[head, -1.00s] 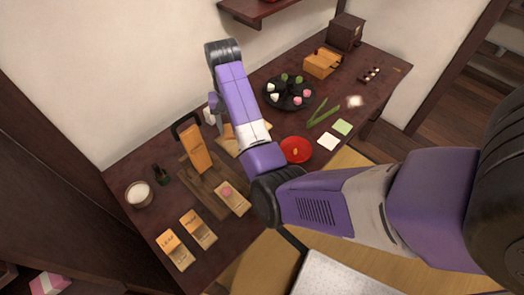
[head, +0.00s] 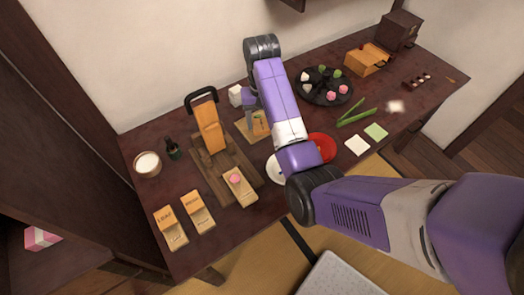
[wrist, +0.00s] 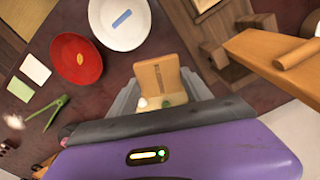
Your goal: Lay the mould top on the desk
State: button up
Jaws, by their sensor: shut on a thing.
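My gripper (wrist: 160,100) is shut on a light wooden block, the mould top (wrist: 158,78), which has small markings on its face. In the wrist view, the block sits between the grey fingers, above the dark desk. In the head view, my gripper (head: 258,122) is over the back middle of the desk (head: 215,225), beside the lever press (head: 210,130). A light wooden piece shows around the fingers there, partly hidden by my arm. I cannot tell whether the block touches anything below it.
A white plate (wrist: 120,22) and red plate (wrist: 76,58) lie near the desk's front. A wooden mould with a pink sweet (head: 235,179) lies before the press. A black plate of sweets (head: 311,97) is right of my arm. Two labelled wooden pieces (head: 171,228) (head: 197,212) lie front left.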

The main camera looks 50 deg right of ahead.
aim_at(262, 150)
notch_tip(262, 150, down, 13)
jog(key=shift+f, duration=0.1)
dwell(0.3)
jog(key=shift+f, duration=0.2)
jog(key=o, duration=1.5)
jog(key=shift+r, duration=0.1)
notch_tip(262, 150, up, 12)
jog(key=shift+r, duration=0.15)
